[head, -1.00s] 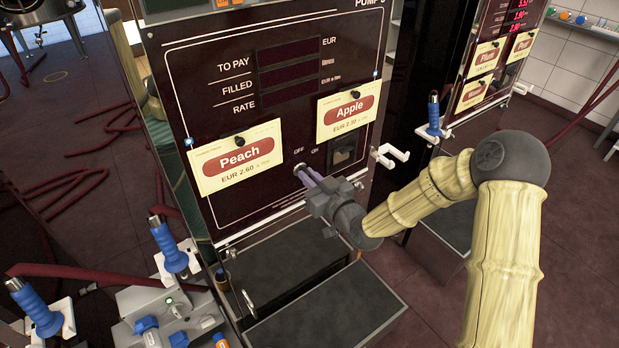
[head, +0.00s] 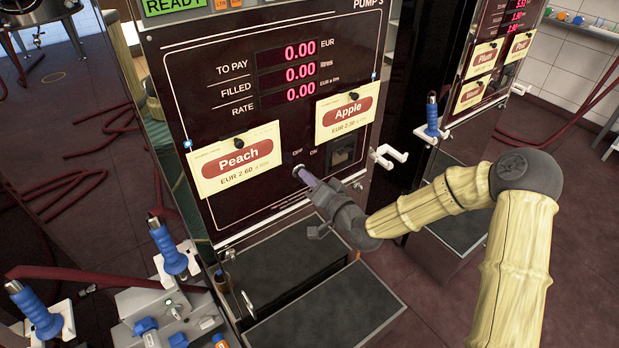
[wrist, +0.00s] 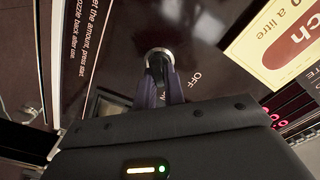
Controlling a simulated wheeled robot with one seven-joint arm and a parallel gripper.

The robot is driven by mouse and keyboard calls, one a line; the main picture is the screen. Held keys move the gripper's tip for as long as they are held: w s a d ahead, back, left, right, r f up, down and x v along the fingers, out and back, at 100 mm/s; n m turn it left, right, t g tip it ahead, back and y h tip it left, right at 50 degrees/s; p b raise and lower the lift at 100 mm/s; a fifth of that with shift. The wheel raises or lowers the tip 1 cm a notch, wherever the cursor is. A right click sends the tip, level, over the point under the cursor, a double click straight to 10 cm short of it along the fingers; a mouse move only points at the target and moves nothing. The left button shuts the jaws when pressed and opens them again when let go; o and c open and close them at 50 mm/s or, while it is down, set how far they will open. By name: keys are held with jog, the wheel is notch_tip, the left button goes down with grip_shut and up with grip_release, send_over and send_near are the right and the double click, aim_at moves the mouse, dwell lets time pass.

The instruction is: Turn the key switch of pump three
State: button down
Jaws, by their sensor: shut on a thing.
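Pump three (head: 225,120) stands in front of me, with a dark panel headed "PUMP 3". Its display (head: 288,72) is lit and reads 0.00 on three lines, and a green "READY" sign (head: 172,5) shows above. The key switch (head: 299,169) sits low on the panel beside the "OFF" and "ON" marks. My gripper (head: 306,177) is at the switch, its purple fingers shut on the key. In the wrist view the switch's round metal collar (wrist: 159,55) shows, with the dark key (wrist: 158,72) between the fingers; the fingers partly hide it.
Peach (head: 236,160) and Apple (head: 346,112) price cards flank the switch. A white nozzle hook (head: 390,156) juts out at right. Blue-handled nozzles (head: 168,245) and a grey box (head: 160,315) stand at lower left. A dark step (head: 325,308) lies below.

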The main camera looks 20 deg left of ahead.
jog(key=shift+d+f+m, duration=0.1)
jog(key=shift+f+m, duration=0.05)
jog(key=shift+m, duration=1.15)
jog(key=c, duration=1.5)
grip_release()
jog(key=p+v, duration=1)
jog(key=v, duration=0.7)
jog(key=shift+d+p, duration=0.15)
jog(key=shift+p, duration=0.15)
jog(key=shift+s, duration=0.15)
